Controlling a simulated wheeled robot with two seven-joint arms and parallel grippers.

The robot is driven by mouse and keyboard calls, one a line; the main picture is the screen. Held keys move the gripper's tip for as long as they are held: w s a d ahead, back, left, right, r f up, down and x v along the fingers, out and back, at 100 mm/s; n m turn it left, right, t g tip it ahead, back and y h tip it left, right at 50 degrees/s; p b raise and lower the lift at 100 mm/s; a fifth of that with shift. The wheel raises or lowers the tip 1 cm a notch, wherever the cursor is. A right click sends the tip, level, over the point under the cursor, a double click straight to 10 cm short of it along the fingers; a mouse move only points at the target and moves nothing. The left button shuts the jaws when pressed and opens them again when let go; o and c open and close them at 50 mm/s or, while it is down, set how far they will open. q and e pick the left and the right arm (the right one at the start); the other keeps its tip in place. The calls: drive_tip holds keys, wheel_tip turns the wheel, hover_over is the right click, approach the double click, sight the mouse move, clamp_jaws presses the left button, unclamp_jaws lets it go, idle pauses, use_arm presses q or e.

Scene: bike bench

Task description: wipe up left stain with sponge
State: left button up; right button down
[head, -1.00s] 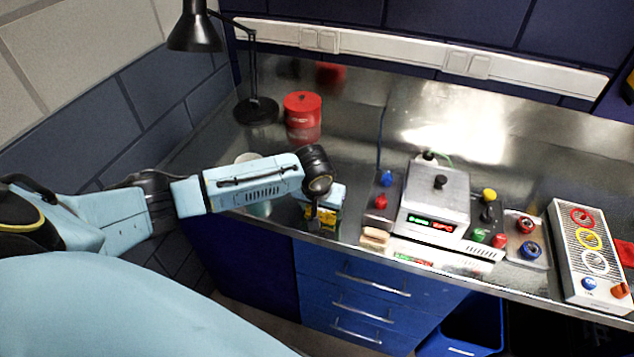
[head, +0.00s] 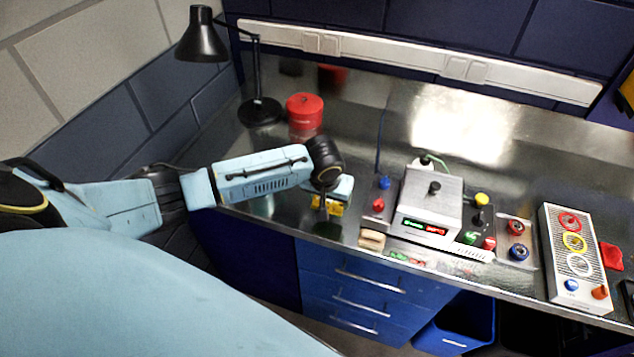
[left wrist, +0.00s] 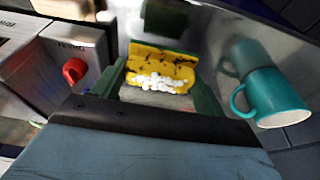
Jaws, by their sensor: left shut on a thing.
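My left gripper (head: 328,212) points down over the front left of the steel bench. It is shut on a yellow sponge, which shows in the left wrist view (left wrist: 160,68) between dark green fingers, with white lumps on its face. The sponge shows only as a small yellow patch in the head view (head: 338,209). I cannot tell whether it touches the bench. I cannot make out the left stain; a dark patch below the gripper may be a reflection. My right gripper is not in view.
A teal mug (left wrist: 277,98) stands close beside the sponge. A red tin (head: 304,108) and black lamp (head: 260,111) stand behind. A beige block (head: 372,239) and a box with a lit display (head: 430,203) are to the right. The bench's front edge is near.

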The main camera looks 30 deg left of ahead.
sight(340, 205)
use_arm(q)
drive_tip(key=shift+w+r, duration=0.1)
drive_tip(key=shift+r, duration=1.1)
drive_tip(key=d+b, duration=0.1)
drive_tip(key=b, duration=0.3)
drive_tip(key=s+d+b, duration=0.1)
drive_tip(key=d+b, duration=0.1)
drive_tip(key=b, duration=0.2)
drive_tip(key=shift+d+m+h+b, duration=0.2)
drive_tip(key=shift+m+h+b, duration=0.1)
drive_tip(key=shift+m, duration=1)
drive_tip(key=shift+s+d+r+b, duration=0.3)
drive_tip(key=shift+s+b, duration=0.5)
drive_tip(key=shift+b, duration=0.8)
drive_tip(key=shift+s+d+r+b, duration=0.1)
drive_tip(key=shift+s+d+b, duration=0.5)
drive_tip(key=shift+b, duration=1)
drive_tip(key=shift+s+d+r+b, duration=0.2)
drive_tip(key=shift+s+b, duration=0.75)
drive_tip(key=shift+b, duration=0.65)
